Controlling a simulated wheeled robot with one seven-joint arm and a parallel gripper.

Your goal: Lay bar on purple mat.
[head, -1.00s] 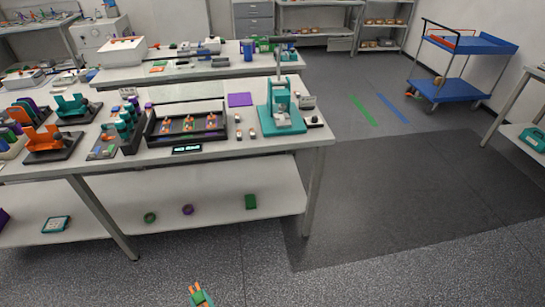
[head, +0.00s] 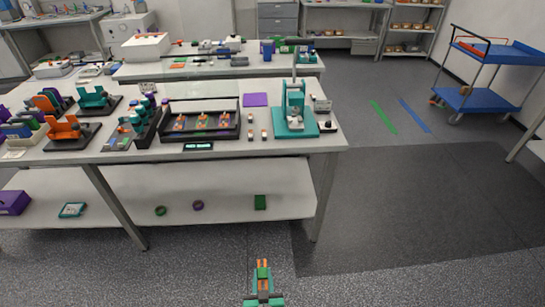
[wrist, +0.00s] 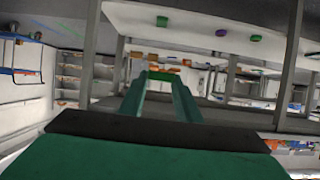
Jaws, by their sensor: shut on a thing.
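The purple mat (head: 255,99) lies flat on the near workbench, behind the black tray and left of the teal press. Its visible top is bare. My gripper (head: 263,266) is low in front of the bench, over the floor and well apart from the mat. Its orange-tipped fingers are shut on a small green bar (head: 263,273). In the wrist view the green bar (wrist: 164,76) sits crosswise between the fingertips of my gripper (wrist: 160,80). The mat does not clearly show in the wrist view.
The near workbench (head: 225,150) carries a black tray (head: 203,134) with orange parts, a teal press (head: 295,113) with a tall handle, and small cells. Its lower shelf (head: 120,205) holds a green block (head: 260,202). Floor on the right is clear up to a blue cart (head: 480,98).

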